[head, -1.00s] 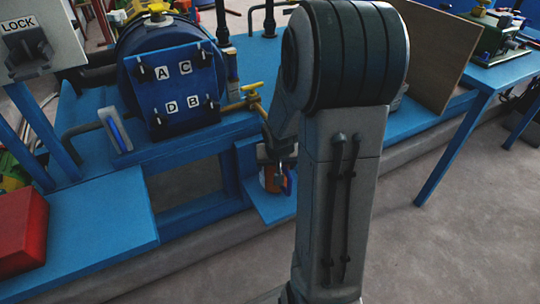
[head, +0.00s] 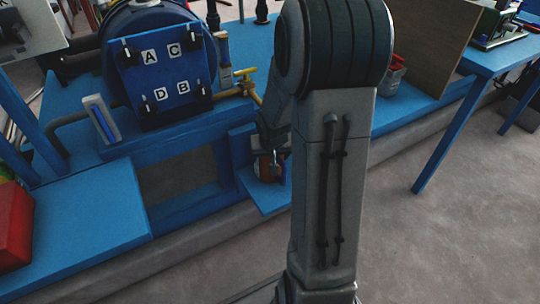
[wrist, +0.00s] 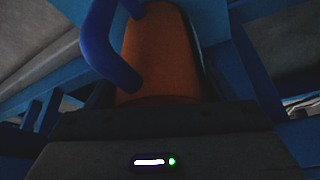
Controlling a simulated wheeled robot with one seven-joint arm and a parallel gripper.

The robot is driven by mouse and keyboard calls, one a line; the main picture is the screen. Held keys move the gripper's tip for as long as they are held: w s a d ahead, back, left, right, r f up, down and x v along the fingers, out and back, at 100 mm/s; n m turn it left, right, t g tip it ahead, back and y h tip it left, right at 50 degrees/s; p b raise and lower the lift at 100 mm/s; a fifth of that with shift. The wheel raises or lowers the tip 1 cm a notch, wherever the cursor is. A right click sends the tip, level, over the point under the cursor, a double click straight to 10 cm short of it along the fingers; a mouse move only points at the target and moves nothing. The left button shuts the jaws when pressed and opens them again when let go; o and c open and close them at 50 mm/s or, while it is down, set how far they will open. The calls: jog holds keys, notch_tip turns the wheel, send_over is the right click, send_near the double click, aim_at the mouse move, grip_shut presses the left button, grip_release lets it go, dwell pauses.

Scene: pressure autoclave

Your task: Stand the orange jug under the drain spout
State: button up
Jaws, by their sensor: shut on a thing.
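The orange jug (head: 265,168) is small and partly hidden behind my gripper in the head view, over the low blue shelf (head: 264,201). In the wrist view the jug (wrist: 165,55) fills the middle, with its blue handle (wrist: 100,40) on the left. My gripper (head: 272,152) is shut on the jug; its fingertips are hard to make out. The brass drain spout (head: 257,98) with a yellow valve handle (head: 245,72) is on the autoclave's right side, above the shelf in the picture. Whether the jug touches the shelf, or is straight under the spout, I cannot tell.
The blue autoclave (head: 160,70), its door lettered A, C, D and B, stands on a blue bench (head: 180,133). A red box (head: 14,228) is at far left. A red-and-grey container (head: 391,75) and brown board (head: 425,40) stand right of my arm. Floor at right is clear.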

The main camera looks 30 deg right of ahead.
jog(key=o, duration=1)
jog(key=shift+f, duration=0.1)
jog(key=shift+o, duration=0.2)
jog(key=p+v, duration=0.6)
jog(key=v, duration=0.5)
jog(key=s+a+r+n+g, duration=0.1)
jog(key=s+a+r+n, duration=0.1)
jog(key=s+a+r, duration=0.2)
jog(key=s+a+r+n+g+y, duration=0.1)
jog(key=s+a+r, duration=0.3)
jog(key=s+a, duration=0.5)
jog(key=shift+s+n+g+y, duration=0.3)
jog(key=shift+s+n+g, duration=0.25)
jog(key=shift+s, duration=0.2)
